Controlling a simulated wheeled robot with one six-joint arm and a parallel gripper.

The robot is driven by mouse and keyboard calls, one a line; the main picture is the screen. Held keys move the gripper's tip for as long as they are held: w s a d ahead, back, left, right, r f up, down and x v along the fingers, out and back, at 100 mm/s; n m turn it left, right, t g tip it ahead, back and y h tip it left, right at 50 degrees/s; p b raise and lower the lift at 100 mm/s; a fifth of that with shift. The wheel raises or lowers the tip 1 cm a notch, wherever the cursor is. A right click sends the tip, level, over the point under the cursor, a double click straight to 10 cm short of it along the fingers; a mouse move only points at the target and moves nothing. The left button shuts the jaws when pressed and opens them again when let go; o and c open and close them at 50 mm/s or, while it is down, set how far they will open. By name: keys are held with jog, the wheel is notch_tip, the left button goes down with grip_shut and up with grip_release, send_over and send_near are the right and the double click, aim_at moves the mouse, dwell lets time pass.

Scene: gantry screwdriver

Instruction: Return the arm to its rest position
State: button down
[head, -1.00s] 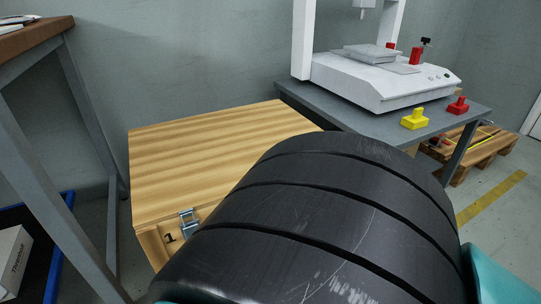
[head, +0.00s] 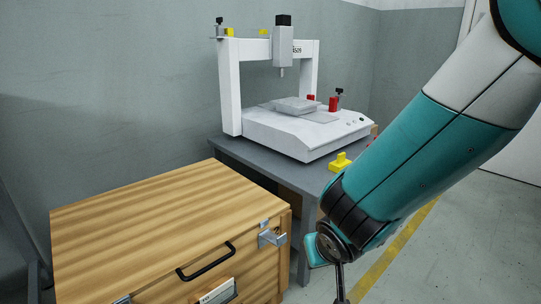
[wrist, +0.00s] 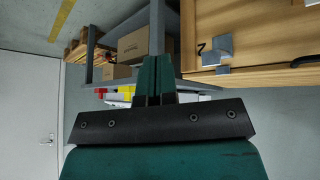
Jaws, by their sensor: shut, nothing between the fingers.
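My gripper (wrist: 155,68) shows in the wrist view with its two green fingers together and nothing between them. In the head view my teal and white arm (head: 430,150) comes in from the upper right and bends at a dark joint near the bottom. The gripper itself is not clearly seen there. The arm appears in front of the grey table's right side and the floor. I cannot tell from the frames how far it is from the table.
A wooden box (head: 150,215) with a black handle and metal latches stands at lower left. Behind it, a grey table (head: 240,152) carries a white gantry screwdriver machine (head: 230,90) and a yellow part (head: 340,162). Cardboard boxes (wrist: 131,45) show in the wrist view. Floor at right looks clear.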

jog(key=s+d+r+m+g, duration=0.1)
jog(key=s+d+r+g, duration=0.15)
jog(key=s+d, duration=0.45)
jog(key=s+d+r+m+g, duration=0.15)
jog(key=d+r, duration=0.25)
jog(key=d, duration=0.8)
jog(key=s+a+r+n+g+y+p, duration=0.1)
jog(key=s+a+r+n+p, duration=0.3)
jog(key=r, duration=0.4)
jog(key=s+a+r+n+g+y+p, duration=0.1)
jog(key=s+a+r+y+p, duration=0.1)
jog(key=s+a+r+p, duration=0.35)
jog(key=s+a+r+n+g+y+p, duration=0.1)
jog(key=s+a+r+n+p, duration=0.2)
jog(key=a+r+p, duration=0.6)
jog(key=a+r+p+v, duration=0.1)
jog(key=a+p+v, duration=0.3)
jog(key=p+v, duration=1.2)
jog(key=a+r+p+v, duration=0.1)
jog(key=a+p+v, duration=0.3)
jog(key=p+v, duration=1.3)
notch_tip(320, 180, up, 3)
jog(key=shift+d+r+m, duration=0.2)
jog(key=shift+d+m, duration=0.15)
jog(key=shift+d, duration=0.15)
